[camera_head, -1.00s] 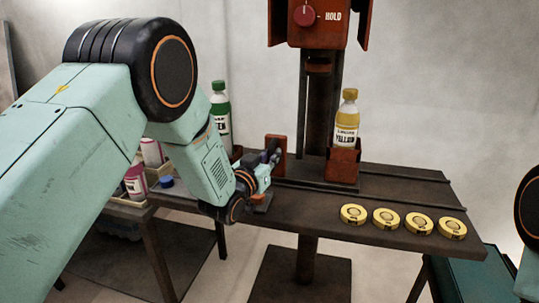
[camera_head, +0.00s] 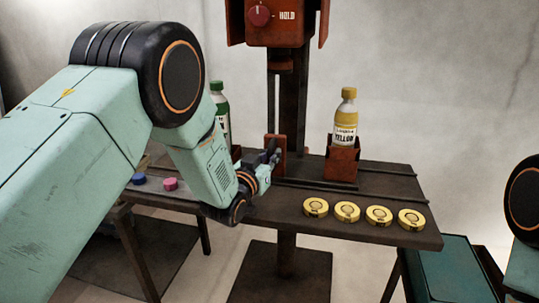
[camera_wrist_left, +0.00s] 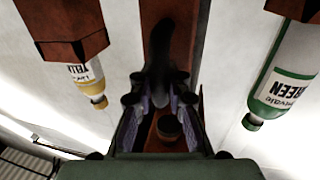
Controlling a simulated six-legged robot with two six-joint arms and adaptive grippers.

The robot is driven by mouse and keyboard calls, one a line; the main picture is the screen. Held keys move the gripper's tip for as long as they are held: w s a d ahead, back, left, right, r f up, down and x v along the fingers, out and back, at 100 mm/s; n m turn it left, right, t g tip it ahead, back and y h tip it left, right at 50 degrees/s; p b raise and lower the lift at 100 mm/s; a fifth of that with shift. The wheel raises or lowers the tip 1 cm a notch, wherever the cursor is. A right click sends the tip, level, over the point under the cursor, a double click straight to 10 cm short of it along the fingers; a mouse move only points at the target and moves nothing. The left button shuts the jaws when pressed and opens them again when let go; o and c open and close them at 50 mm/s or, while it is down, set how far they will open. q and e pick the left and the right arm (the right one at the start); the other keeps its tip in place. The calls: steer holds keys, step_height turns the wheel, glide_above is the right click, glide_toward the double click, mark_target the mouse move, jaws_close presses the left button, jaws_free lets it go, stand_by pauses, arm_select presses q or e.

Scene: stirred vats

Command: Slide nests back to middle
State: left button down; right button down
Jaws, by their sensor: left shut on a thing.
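The nests are red-brown holders on a dark rail bench. The right nest (camera_head: 341,163) holds a yellow-capped bottle (camera_head: 345,118). A green bottle (camera_head: 221,105) stands on the left, its lower part behind my arm; its nest shows in the wrist view (camera_wrist_left: 297,9). An upright red-brown piece (camera_head: 281,150) stands between the two bottles. My left gripper (camera_head: 272,158) is at this piece, shut on a part of the nests; its fingers (camera_wrist_left: 160,103) flank a dark knob in the wrist view. The exact grip is partly hidden. My right gripper is out of view.
Several yellow discs (camera_head: 347,212) lie along the bench's front right. A blue cap (camera_head: 138,178) and a pink cap (camera_head: 170,184) lie at left. A red machine head (camera_head: 280,25) with a HOLD dial hangs from a column behind the nests.

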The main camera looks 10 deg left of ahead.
arm_select(q)
steer(key=shift+s+d+f, duration=0.1)
steer(key=shift+s+f, duration=0.05)
steer(key=shift+f, duration=0.25)
steer(key=c, duration=1.7)
jaws_free()
steer(key=shift+c, duration=0.2)
steer(key=o, duration=0.3)
steer(key=shift+r, duration=0.2)
steer(key=shift+o, duration=0.6)
steer(key=shift+r, duration=0.1)
